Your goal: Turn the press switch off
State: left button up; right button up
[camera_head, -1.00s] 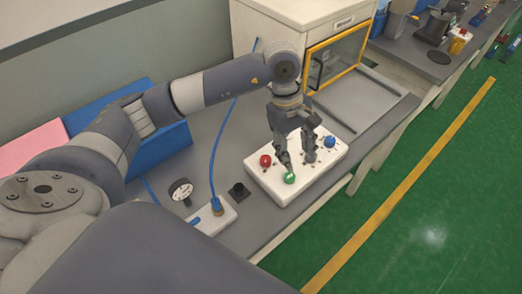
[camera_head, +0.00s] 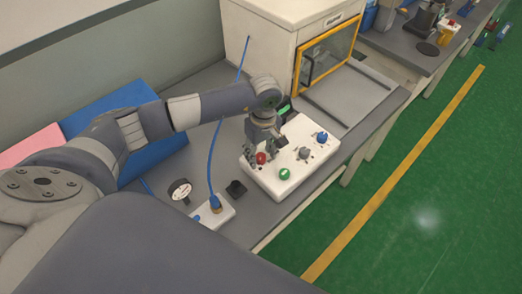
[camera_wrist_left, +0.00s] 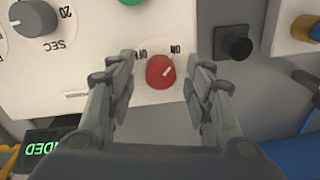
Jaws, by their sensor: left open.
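The white control panel (camera_head: 265,178) lies on the grey bench. It carries a red knob (camera_head: 261,158), a green button (camera_head: 285,174), a grey knob (camera_head: 304,153) and a blue knob (camera_head: 321,138). In the left wrist view the red knob (camera_wrist_left: 160,72) sits between "OFF" and "ON" marks, and its white line slants toward "ON". My left gripper (camera_head: 258,150) is over the red knob, pointing down. In the wrist view its open fingers (camera_wrist_left: 160,80) stand on both sides of the knob, with gaps. Contact cannot be told. My right gripper is not in view.
A white cabinet with a yellow-framed door (camera_head: 325,55) stands behind. A black square knob (camera_head: 236,188), a gauge (camera_head: 180,189) and a small white box (camera_head: 213,212) with a blue cable lie left of the panel. A lit display (camera_wrist_left: 42,148) shows in the wrist view.

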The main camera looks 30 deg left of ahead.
pick_arm(q)
jog(key=shift+f, duration=0.25)
jog(key=shift+c, duration=0.2)
jog(key=c, duration=1)
